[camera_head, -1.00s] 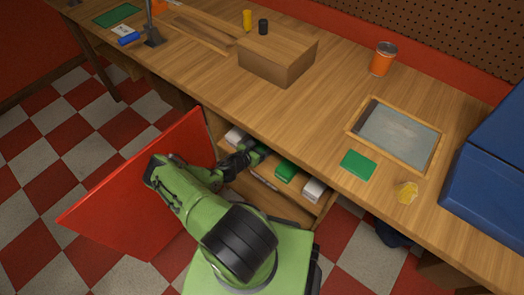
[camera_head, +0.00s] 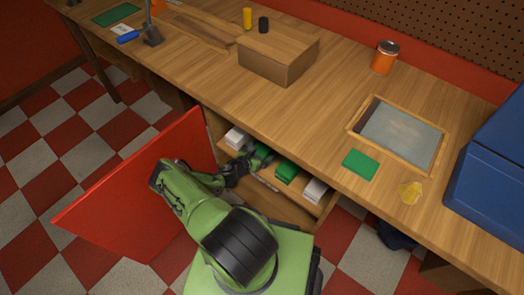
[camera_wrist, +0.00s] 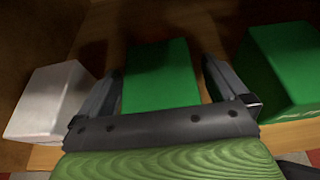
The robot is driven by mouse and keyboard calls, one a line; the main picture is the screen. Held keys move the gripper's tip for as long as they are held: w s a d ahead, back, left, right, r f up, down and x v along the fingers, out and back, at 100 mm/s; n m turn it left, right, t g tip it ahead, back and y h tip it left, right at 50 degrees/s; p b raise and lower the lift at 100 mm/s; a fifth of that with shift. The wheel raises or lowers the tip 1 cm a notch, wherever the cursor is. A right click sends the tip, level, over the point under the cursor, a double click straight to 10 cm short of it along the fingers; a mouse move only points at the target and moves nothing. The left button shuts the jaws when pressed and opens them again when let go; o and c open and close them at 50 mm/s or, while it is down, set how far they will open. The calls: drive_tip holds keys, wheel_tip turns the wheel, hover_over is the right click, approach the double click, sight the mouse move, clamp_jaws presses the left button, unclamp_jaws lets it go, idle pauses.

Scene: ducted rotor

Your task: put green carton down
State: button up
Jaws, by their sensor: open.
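A green carton (camera_wrist: 162,78) stands on the cabinet shelf between the two fingers of my gripper (camera_wrist: 160,90) in the wrist view. The fingers are open, one on each side, with narrow gaps visible beside the carton. In the head view my gripper (camera_head: 245,164) reaches into the open cabinet, and the carton (camera_head: 264,152) is partly hidden by it. A second green carton (camera_wrist: 284,68) stands to the right; it also shows in the head view (camera_head: 287,171).
A white carton (camera_wrist: 48,100) stands left of my gripper, and another white carton (camera_head: 315,189) is at the shelf's right end. The red cabinet door (camera_head: 130,190) is swung open beside my arm. The workbench top (camera_head: 300,110) is above the shelf.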

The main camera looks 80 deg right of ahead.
drive_tip(key=p+v, duration=0.3)
drive_tip(key=v, duration=0.9)
drive_tip(key=shift+r, duration=0.1)
drive_tip(key=w+a+r+m+t+y, duration=0.1)
drive_tip(key=w+a+r+m+y, duration=0.25)
drive_tip(key=w+a+r, duration=0.35)
drive_tip(key=w+a+r+m+t+y, duration=0.2)
drive_tip(key=w+a+r+m, duration=0.25)
drive_tip(key=r, duration=0.45)
drive_tip(key=w+a+r+m+t+y, duration=0.1)
drive_tip(key=w+a+r+m+y, duration=0.1)
drive_tip(key=w+a+r+m, duration=0.45)
drive_tip(key=s+a+r+n+t+y, duration=0.1)
drive_tip(key=s+a+r+t+y, duration=0.1)
drive_tip(key=a+r, duration=0.45)
drive_tip(key=s+a+r+t+y, duration=0.2)
drive_tip(key=a+r, duration=0.1)
drive_tip(key=r, duration=0.7)
drive_tip(key=s+a+r+t, duration=0.1)
drive_tip(key=s+a+r, duration=0.2)
drive_tip(key=s, duration=0.2)
drive_tip(key=s+a+r+t+y, duration=0.1)
drive_tip(key=s+a+r+t, duration=0.1)
drive_tip(key=s+a+r, duration=0.1)
drive_tip(key=shift+s+a, duration=0.7)
drive_tip(key=shift+s, duration=0.55)
